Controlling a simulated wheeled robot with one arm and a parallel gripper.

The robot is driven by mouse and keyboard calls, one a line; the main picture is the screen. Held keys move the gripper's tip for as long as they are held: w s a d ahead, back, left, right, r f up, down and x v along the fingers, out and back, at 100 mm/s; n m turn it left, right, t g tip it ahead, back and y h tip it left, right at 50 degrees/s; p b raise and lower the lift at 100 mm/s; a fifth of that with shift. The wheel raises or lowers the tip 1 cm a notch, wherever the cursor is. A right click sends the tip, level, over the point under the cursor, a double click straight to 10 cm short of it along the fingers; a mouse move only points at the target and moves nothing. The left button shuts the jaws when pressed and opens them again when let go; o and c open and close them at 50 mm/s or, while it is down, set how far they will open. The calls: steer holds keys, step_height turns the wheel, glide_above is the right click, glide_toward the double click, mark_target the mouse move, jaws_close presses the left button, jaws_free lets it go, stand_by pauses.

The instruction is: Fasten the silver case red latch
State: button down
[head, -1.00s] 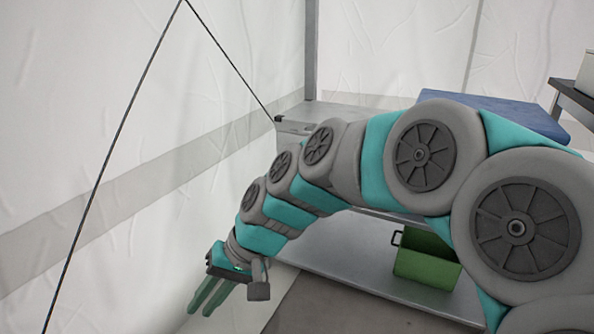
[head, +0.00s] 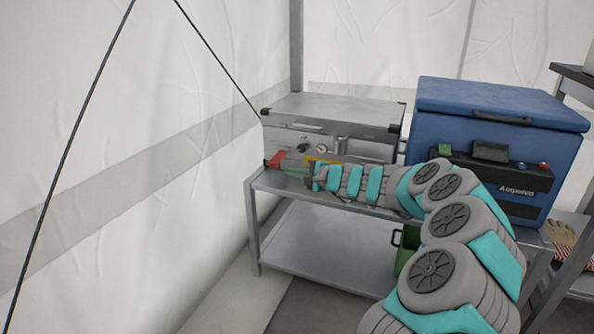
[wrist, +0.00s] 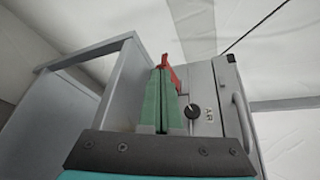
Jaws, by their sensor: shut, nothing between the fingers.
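The silver case (head: 335,108) stands on a metal shelf unit against the tent wall, its lid down. Its red latch (head: 277,158) is at the lower left of the front face and appears to stick outward; I cannot tell whether it is fastened. In the wrist view, the red latch (wrist: 169,72) shows just past the green fingertips, beside the case front (wrist: 206,85). My gripper (head: 288,173) is shut and empty, reaching left along the case front. Its fingertips are close to the latch; whether they touch is unclear. My wrist hides part of the lower front.
A yellow piece (head: 322,160), dark knob (head: 302,148) and handle (head: 342,144) are on the case front. The shelf unit (head: 251,215) has an open lower shelf. A blue cooler (head: 500,105) stands right; a green bin (head: 404,250) is partly hidden below. The tent wall is close on the left.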

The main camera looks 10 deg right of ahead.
mark_target(278, 160)
steer(key=shift+m+t+h, duration=0.4)
steer(key=shift+m+h, duration=0.3)
steer(key=shift+m, duration=0.1)
steer(key=d+f, duration=0.1)
steer(key=w+d+f, duration=0.1)
steer(key=d, duration=0.1)
steer(key=w+d, duration=0.1)
steer(key=d, duration=0.1)
steer(key=shift+f, duration=0.4)
steer(key=shift+a, duration=0.1)
steer(key=shift+x, duration=4.95)
steer(key=shift+a+r+p, duration=0.1)
steer(key=shift+r+p, duration=0.15)
steer(key=shift+p, duration=0.05)
steer(key=shift+s+r+p, duration=0.1)
steer(key=shift+s+p, duration=0.05)
steer(key=shift+p, duration=0.45)
